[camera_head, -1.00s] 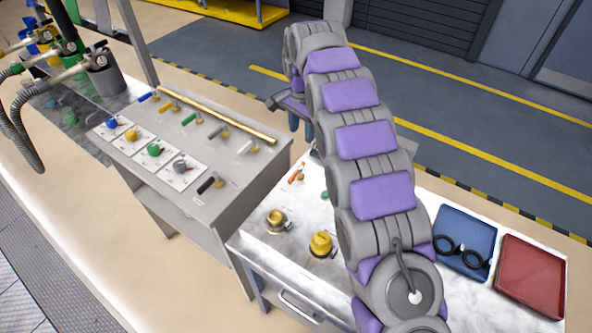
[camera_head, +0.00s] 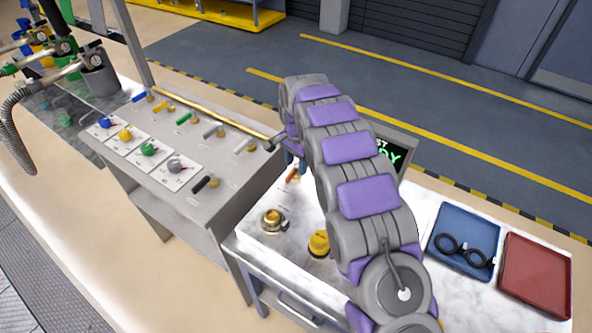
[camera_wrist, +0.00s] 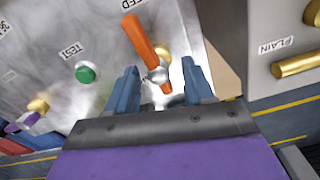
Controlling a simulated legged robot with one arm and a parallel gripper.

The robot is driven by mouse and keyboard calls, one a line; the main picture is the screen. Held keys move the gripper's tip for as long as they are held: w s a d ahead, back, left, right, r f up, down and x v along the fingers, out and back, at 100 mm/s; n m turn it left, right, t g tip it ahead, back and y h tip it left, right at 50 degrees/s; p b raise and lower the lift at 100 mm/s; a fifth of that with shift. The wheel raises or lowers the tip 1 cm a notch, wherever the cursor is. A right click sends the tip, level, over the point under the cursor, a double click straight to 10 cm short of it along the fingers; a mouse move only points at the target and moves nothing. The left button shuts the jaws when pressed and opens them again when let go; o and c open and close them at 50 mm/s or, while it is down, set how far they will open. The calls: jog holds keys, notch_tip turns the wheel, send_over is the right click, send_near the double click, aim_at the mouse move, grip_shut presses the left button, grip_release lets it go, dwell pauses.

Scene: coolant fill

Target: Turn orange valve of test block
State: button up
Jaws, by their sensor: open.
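The orange valve handle (camera_wrist: 146,47) of the test block (camera_wrist: 62,30) stands in the wrist view as a long orange lever with a silver hub. My gripper (camera_wrist: 161,82) is open, with one blue finger on each side of the lever's lower part. I cannot tell whether either finger touches it. In the head view a bit of the orange valve (camera_head: 292,174) shows just left of my arm, and my gripper's fingers are mostly hidden behind the arm. A green button (camera_wrist: 86,74) marked TEST sits left of the lever.
A grey panel table (camera_head: 232,200) with several coloured valves stands to the left. Brass fittings (camera_head: 272,219) and a yellow cap (camera_head: 319,243) sit on the white bench. A blue tray (camera_head: 463,222) with black rings and a red tray (camera_head: 535,268) lie at right. A screen is partly hidden behind my arm.

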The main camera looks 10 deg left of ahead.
jog(key=shift+f, duration=1.35)
grip_shut()
